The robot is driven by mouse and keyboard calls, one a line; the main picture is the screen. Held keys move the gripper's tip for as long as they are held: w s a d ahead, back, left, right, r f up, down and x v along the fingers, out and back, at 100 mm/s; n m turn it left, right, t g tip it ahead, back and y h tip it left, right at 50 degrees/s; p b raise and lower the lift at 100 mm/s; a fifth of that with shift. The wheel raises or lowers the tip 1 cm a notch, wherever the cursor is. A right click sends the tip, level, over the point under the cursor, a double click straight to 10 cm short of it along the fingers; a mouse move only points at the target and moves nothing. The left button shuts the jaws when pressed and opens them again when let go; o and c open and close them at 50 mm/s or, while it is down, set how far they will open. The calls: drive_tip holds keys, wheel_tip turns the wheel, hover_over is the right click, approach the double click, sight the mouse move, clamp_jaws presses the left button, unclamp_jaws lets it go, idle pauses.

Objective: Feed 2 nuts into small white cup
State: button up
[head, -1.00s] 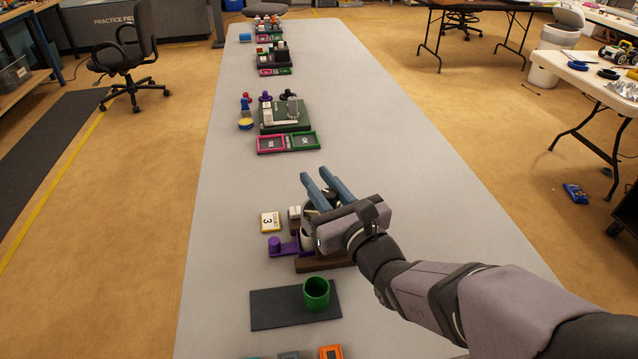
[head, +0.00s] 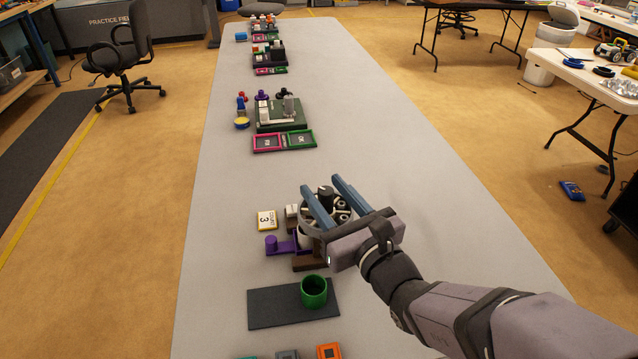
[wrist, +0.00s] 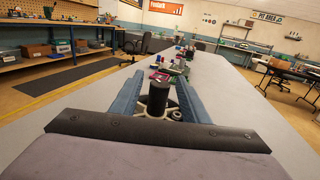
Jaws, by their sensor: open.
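A round grey feeder bowl (head: 313,217) stands on a brown base, with pale ring-shaped pieces that look like nuts (head: 343,214) in its top. A black knob (head: 325,193) rises from its middle. My gripper (head: 320,185) is open and empty, its two blue fingers above the bowl, one on either side of the knob. The wrist view shows the knob (wrist: 158,98) between the fingers; contact cannot be told. A purple part with a round knob (head: 272,243) juts out at the left of the base. I cannot make out a small white cup for certain; a white surface shows below the bowl, partly hidden.
A green cup (head: 314,291) stands on a dark mat (head: 265,308) nearer me. A yellow-edged card marked 3 (head: 266,220) lies left of the feeder. A green device (head: 282,114) with pink and green trays stands farther along. The table's right side is clear.

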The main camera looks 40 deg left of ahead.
sight(330, 197)
drive_tip(key=shift+v, duration=1.5)
drive_tip(key=shift+w, duration=0.1)
drive_tip(key=shift+w+a+r+n+g+y, duration=0.35)
drive_tip(key=shift+a+r+n+g+y, duration=0.1)
drive_tip(key=shift+r+n+g+y, duration=0.15)
drive_tip(key=shift+w+a+r+n+g+y, duration=0.4)
drive_tip(key=shift+a+r+n+g, duration=0.1)
drive_tip(key=shift+g, duration=0.2)
drive_tip(key=shift+w+a+r+n+g+y, duration=0.15)
drive_tip(key=shift+n+g+y, duration=0.15)
drive_tip(key=shift+n+g, duration=0.25)
drive_tip(key=shift+w+n+g+p, duration=0.1)
drive_tip(key=shift+n+g+p, duration=0.25)
drive_tip(key=shift+n+g, duration=0.35)
drive_tip(key=g, duration=0.1)
drive_tip(key=d+f+n+g, duration=0.1)
drive_tip(key=g, duration=0.1)
drive_tip(key=shift+d+f+n+g, duration=0.75)
drive_tip(key=shift+d+f+g, duration=0.15)
drive_tip(key=shift+g, duration=0.55)
drive_tip(key=shift+s+a+p, duration=0.15)
drive_tip(key=shift+s+a, duration=0.05)
drive_tip(key=shift+a, duration=1.05)
drive_tip(key=shift+s+a+p, duration=0.2)
drive_tip(key=shift+a, duration=1.05)
drive_tip(key=shift+s+a+p, duration=0.15)
drive_tip(key=shift+s+a, duration=0.05)
drive_tip(key=shift+a, duration=1.05)
